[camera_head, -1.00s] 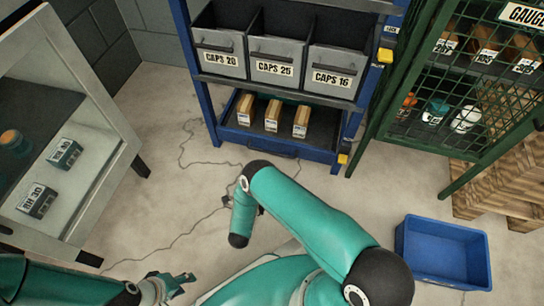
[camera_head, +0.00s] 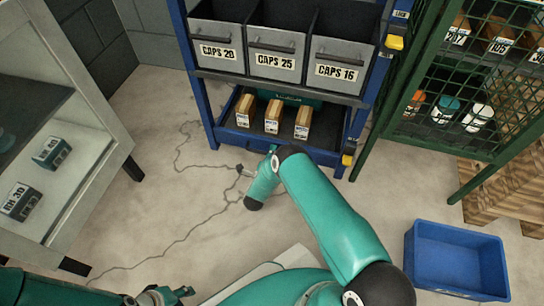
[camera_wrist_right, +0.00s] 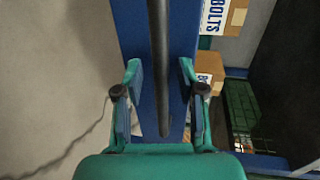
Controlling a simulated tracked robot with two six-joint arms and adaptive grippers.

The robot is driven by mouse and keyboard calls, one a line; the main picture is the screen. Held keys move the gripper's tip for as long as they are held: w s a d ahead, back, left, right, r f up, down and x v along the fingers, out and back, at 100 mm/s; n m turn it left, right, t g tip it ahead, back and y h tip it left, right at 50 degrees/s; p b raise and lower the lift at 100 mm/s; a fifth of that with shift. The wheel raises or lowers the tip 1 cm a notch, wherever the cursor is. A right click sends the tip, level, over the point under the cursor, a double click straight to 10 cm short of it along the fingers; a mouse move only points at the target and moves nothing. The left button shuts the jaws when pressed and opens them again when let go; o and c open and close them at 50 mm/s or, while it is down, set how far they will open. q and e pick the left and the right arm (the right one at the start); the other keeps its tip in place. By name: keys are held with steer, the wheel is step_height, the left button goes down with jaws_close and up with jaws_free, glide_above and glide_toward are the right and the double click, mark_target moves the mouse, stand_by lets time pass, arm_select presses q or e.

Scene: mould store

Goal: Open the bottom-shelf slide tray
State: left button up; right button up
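The bottom-shelf slide tray (camera_head: 226,134) has a blue front and carries several small brown boxes (camera_head: 273,117). It sits in the lowest level of the blue rack, and its front handle is mostly covered by my right arm in the head view. In the right wrist view my right gripper (camera_wrist_right: 160,78) is open. A dark handle bar (camera_wrist_right: 160,40) runs between its fingers, with gaps on both sides. The blue tray front (camera_wrist_right: 136,30) lies beyond it. My left gripper (camera_head: 180,292) is low at the left, away from the rack; its opening is unclear.
Grey CAPS bins (camera_head: 275,52) fill the shelf above. Yellow latches (camera_head: 347,160) sit on the rack's right post. A green mesh cabinet (camera_head: 440,100) stands right, a glass cabinet (camera_head: 90,170) left. A blue crate (camera_head: 455,262) is on the floor at right. Floor before the rack is clear.

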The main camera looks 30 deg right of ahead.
jaws_close()
stand_by(0.5)
